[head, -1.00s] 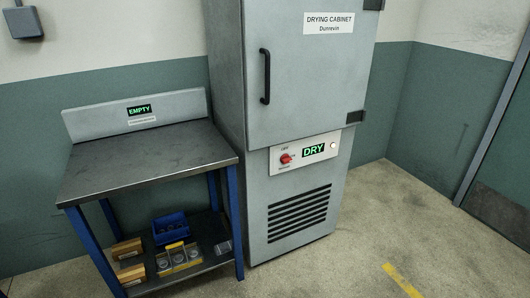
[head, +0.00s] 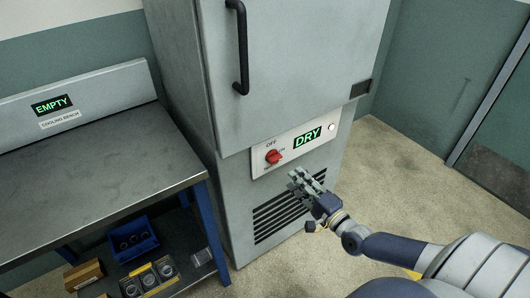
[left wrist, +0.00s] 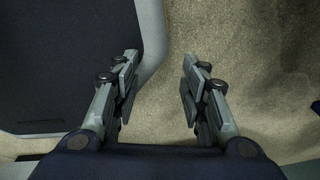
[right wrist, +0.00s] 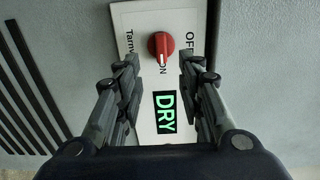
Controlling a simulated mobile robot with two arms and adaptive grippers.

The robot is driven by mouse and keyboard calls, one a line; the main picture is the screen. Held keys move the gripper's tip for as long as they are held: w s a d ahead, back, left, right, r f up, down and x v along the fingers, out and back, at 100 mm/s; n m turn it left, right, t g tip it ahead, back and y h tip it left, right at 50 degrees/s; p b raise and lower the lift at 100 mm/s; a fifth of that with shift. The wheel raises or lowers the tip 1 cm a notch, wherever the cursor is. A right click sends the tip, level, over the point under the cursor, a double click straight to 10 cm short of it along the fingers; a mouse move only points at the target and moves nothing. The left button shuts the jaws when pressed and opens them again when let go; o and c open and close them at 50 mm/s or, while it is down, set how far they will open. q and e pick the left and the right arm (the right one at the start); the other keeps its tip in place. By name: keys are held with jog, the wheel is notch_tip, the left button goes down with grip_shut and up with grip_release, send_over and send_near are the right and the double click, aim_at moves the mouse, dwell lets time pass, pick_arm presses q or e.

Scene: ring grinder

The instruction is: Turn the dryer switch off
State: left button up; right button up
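The dryer switch (head: 273,157) is a red rotary knob on a white panel (head: 318,128) low on the grey drying cabinet (head: 190,75). The panel's display (head: 307,138) reads DRY in green. My right gripper (head: 298,180) is just in front of the cabinet, below and right of the knob. In the right wrist view the knob (right wrist: 161,45) lies ahead, between and beyond the open fingers (right wrist: 157,85), not touched. Its white mark points towards the ON label. My left gripper (left wrist: 157,75) is open and empty above the floor, outside the head view.
A cooling bench (head: 100,178) with an EMPTY sign (head: 52,105) stands left of the cabinet, with a blue bin (head: 132,240) and boxes on its lower shelf. A black door handle (head: 240,45) juts out above the panel. The floor at right is clear.

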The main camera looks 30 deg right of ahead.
aim_at(277, 161)
jog(key=w, duration=0.9)
jog(key=shift+w+a+r+b, duration=0.1)
jog(key=shift+w+a+b, duration=0.2)
jog(key=shift+a, duration=0.1)
jog(key=shift+w, duration=0.3)
pick_arm(q)
jog(key=shift+s+a+f, duration=0.25)
jog(key=shift+s+f, duration=0.1)
jog(key=shift+s, duration=0.05)
jog(key=shift+s, duration=0.15)
jog(key=shift+s, duration=0.2)
pick_arm(e)
grip_shut()
